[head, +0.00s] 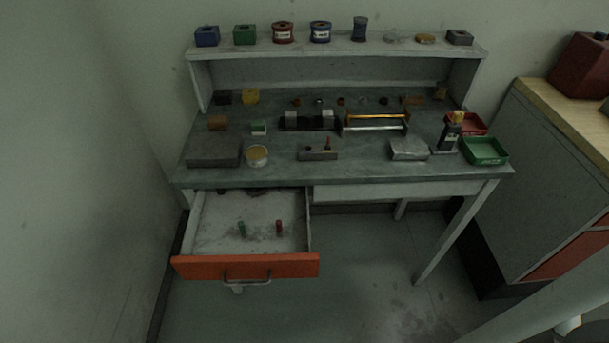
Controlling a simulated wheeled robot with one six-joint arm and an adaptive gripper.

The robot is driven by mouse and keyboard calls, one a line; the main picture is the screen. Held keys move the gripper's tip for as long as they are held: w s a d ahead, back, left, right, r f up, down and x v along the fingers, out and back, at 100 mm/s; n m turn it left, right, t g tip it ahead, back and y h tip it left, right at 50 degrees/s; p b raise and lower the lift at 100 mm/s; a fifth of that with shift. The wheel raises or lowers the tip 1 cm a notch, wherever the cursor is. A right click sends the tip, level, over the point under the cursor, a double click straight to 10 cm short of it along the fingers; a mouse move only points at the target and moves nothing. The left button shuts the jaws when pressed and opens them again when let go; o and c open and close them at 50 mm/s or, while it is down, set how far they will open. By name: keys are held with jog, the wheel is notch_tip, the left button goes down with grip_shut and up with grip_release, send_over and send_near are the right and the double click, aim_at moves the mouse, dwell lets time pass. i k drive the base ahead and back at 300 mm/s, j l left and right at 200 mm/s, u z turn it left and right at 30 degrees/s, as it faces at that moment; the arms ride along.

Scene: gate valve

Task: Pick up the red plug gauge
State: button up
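A small red cylinder (279,227), which looks like the red plug gauge, is inside the open drawer (245,267) at the lower left of the head view. It appears to stand upright on the pale drawer floor, right of the middle. A similar green cylinder (241,228) is to its left, apart from it. My gripper is not in view.
The bench top holds several blocks, a flat grey plate (214,152), a round tin (257,155), metal bars, and red and green trays (484,151). A shelf above holds spools. A wall is close on the left, a cabinet (550,180) on the right. Floor before the bench is clear.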

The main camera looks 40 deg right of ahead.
aim_at(279, 230)
jog(key=k+j+u, duration=0.15)
jog(key=j, duration=0.2)
jog(key=k+j+u, duration=0.15)
jog(key=j, duration=0.25)
jog(key=k+j+u, duration=0.2)
jog(key=j, duration=0.2)
jog(key=k, duration=0.05)
